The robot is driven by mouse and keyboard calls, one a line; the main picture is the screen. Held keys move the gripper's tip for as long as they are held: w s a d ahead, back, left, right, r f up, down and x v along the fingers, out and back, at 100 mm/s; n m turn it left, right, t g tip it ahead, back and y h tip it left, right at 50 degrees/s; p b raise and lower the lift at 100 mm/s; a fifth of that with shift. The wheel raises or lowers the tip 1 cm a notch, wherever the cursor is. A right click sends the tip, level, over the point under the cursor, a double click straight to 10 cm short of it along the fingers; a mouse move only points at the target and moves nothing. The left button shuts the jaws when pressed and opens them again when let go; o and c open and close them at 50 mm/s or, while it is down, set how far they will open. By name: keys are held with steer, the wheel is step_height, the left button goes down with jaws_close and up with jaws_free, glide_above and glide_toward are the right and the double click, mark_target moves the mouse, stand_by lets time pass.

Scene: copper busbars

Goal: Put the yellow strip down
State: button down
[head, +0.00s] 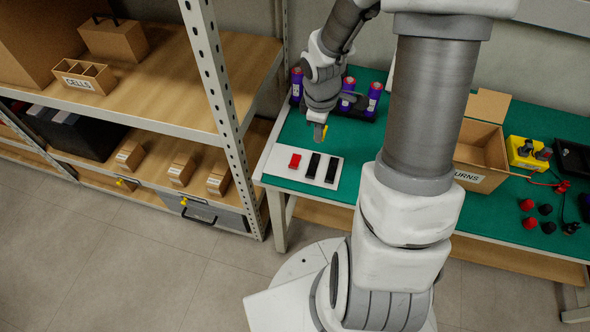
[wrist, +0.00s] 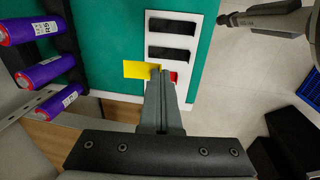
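My gripper (head: 319,134) is shut on the yellow strip (head: 325,131), above the green table near the back edge of the white board (head: 280,170). In the wrist view the yellow strip (wrist: 137,69) sticks out to the left from between the closed fingertips (wrist: 163,74). Part of the strip is hidden by the fingers. On the white board are a red piece (head: 295,160) and two long black pieces (head: 313,165) (head: 332,169), side by side. In the wrist view the fingers partly cover the red piece (wrist: 173,77).
Several purple cells (head: 374,97) stand in a black holder behind the board. A shelf rack (head: 220,80) stands left of the table. To the right are an open cardboard box (head: 468,180), a yellow device (head: 525,153) and small red and black caps.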

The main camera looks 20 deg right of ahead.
steer(key=b, duration=0.4)
glide_above(274, 165)
steer(key=f, duration=0.7)
steer(key=shift+s, duration=0.25)
steer(key=shift+a+f+b, duration=0.1)
steer(key=shift+f+b, duration=0.3)
steer(key=shift+f, duration=1.65)
steer(key=shift+f, duration=0.25)
steer(key=c, duration=1.1)
jaws_free()
steer(key=shift+r, duration=0.1)
steer(key=shift+c, duration=0.2)
